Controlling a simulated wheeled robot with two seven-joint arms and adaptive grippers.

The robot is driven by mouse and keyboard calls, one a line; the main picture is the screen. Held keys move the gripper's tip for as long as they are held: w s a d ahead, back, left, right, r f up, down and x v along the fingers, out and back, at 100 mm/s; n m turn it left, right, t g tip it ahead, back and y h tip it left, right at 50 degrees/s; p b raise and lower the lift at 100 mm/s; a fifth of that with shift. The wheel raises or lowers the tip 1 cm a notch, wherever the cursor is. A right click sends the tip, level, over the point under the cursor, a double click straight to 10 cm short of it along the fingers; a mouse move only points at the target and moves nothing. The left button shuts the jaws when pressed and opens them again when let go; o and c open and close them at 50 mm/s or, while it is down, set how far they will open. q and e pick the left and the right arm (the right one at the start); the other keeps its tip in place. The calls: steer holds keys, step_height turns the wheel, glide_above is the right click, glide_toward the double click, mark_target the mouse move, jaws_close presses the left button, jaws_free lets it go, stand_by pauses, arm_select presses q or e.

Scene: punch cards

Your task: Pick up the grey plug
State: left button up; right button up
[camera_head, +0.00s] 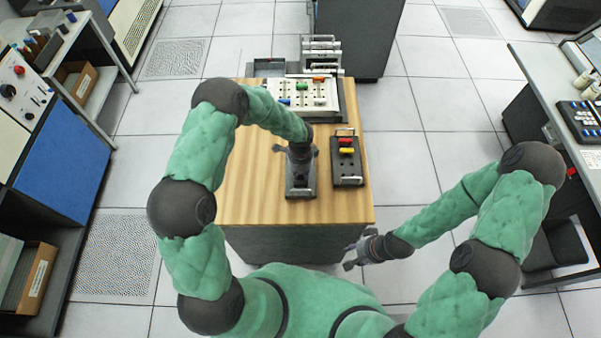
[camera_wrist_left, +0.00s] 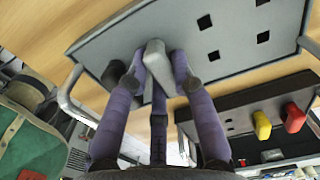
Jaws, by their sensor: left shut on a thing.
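My left gripper (camera_head: 299,152) is over a small grey panel (camera_head: 300,190) on the wooden table. In the left wrist view its fingers (camera_wrist_left: 160,72) are closed around a light grey plug (camera_wrist_left: 153,52). The plug is at the panel face (camera_wrist_left: 215,60), which has several square black holes. I cannot tell whether the plug is seated in a hole or clear of the panel. In the head view the plug is hidden by the gripper. My right gripper (camera_head: 352,254) is open and empty, low beside the table's front right corner.
A dark block (camera_head: 347,175) with a red plug (camera_head: 345,142) and a yellow plug (camera_head: 346,151) stands right of the panel. A white board (camera_head: 318,101) with coloured plugs lies behind. Bare wood (camera_head: 245,180) lies left of the panel.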

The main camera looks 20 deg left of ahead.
arm_select(q)
steer(key=shift+r, duration=0.1)
steer(key=shift+r, duration=0.6)
steer(key=s+d+r+p, duration=0.2)
steer(key=s+r, duration=0.4)
steer(key=r, duration=0.2)
steer(key=s+d+r+p, duration=0.2)
steer(key=s+r+p, duration=0.1)
steer(key=s+r, duration=0.4)
steer(key=shift+s+r, duration=0.2)
steer(key=shift+r, duration=0.65)
